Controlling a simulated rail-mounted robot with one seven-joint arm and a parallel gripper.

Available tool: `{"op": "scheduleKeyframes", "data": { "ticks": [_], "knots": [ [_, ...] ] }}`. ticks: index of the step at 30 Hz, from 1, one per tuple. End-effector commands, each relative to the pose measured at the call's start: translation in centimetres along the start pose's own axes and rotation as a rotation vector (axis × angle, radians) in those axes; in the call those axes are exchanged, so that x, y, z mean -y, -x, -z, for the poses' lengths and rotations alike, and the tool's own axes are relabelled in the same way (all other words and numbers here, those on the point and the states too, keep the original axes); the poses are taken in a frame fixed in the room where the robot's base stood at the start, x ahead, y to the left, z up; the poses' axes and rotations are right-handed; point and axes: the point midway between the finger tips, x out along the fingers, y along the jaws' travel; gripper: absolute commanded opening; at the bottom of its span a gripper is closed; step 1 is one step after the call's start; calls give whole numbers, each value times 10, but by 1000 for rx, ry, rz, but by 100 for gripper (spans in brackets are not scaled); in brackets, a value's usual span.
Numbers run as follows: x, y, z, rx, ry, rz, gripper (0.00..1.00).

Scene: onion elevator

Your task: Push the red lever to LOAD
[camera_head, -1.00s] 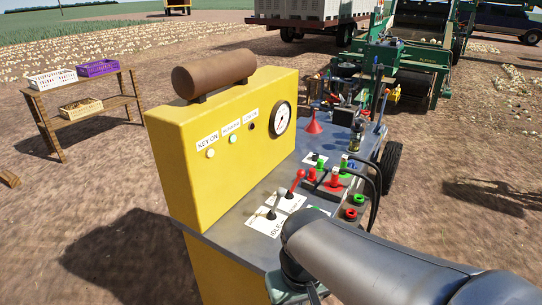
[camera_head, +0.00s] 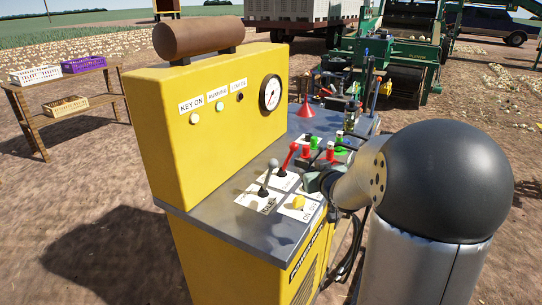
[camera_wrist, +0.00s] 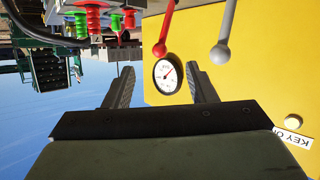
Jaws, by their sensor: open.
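The red lever (camera_head: 289,157) stands tilted on a labelled plate on the grey deck, in front of the yellow panel. It also shows in the wrist view (camera_wrist: 164,28), where the picture is upside down. A lever with a grey ball knob (camera_head: 267,176) stands next to it on the left. My gripper (camera_wrist: 160,78) is open and empty, with its fingers spread and the red lever in view beyond them. In the head view my gripper (camera_head: 318,182) is just right of the red lever, partly hidden by my arm. The plate's lettering is too small to read.
The yellow panel (camera_head: 195,140) with a round gauge (camera_head: 270,93) rises behind the levers. Red and green controls (camera_head: 330,150) crowd the deck beyond my gripper. A yellow knob (camera_head: 298,202) sits nearer the front. A red funnel (camera_head: 305,106) stands farther back.

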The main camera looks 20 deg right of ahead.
Motion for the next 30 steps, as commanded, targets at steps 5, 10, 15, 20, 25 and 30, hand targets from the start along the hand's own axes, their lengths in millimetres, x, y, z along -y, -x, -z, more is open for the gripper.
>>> {"op": "scheduleKeyframes", "data": {
  "ticks": [5, 10, 15, 20, 25, 30],
  "knots": [
    [-30, -30, -21, -237, -38, 129, 51],
    [-37, -31, -19, -330, -54, 197, 51],
    [-33, -44, -12, -340, -55, 206, 51],
    [-27, -72, -1, -339, -55, 206, 51],
    [-20, -107, 11, -338, -55, 205, 51],
    [-13, -142, 24, -338, -55, 204, 51]
  ]
}}
